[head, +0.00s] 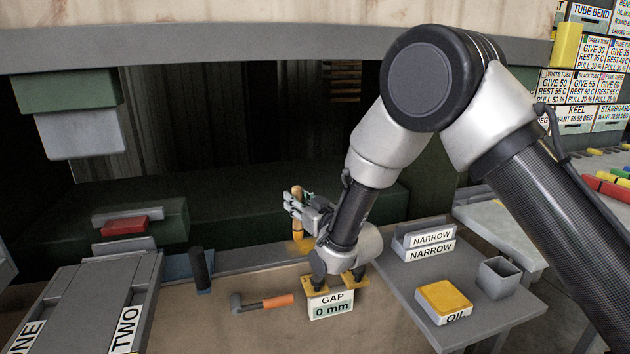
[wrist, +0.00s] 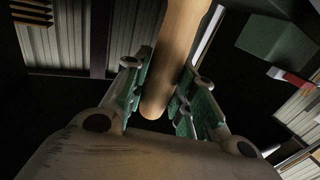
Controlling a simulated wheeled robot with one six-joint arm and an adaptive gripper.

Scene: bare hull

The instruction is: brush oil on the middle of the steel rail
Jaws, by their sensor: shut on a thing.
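My gripper (head: 303,212) is shut on a brush with a wooden handle (head: 297,194). The brush is nearly upright, its yellow-orange head (head: 300,245) pointing down near a grey strip (head: 255,265) along the front of the dark green bed. This strip may be the steel rail; I cannot tell whether the brush touches it. In the wrist view my gripper (wrist: 158,88) has its green-padded fingers on either side of the wooden handle (wrist: 178,50); the bristles are not seen there. The yellow oil pad (head: 444,295), labelled OIL, sits on the grey side table at right.
A gap gauge (head: 331,303) reading 0 mm stands below my wrist. An orange-handled hammer (head: 268,302) and a dark upright cylinder (head: 201,270) are to its left. A NARROW rack (head: 424,243) and a grey cup (head: 498,277) stand near the oil. A grey beam (head: 250,45) spans overhead.

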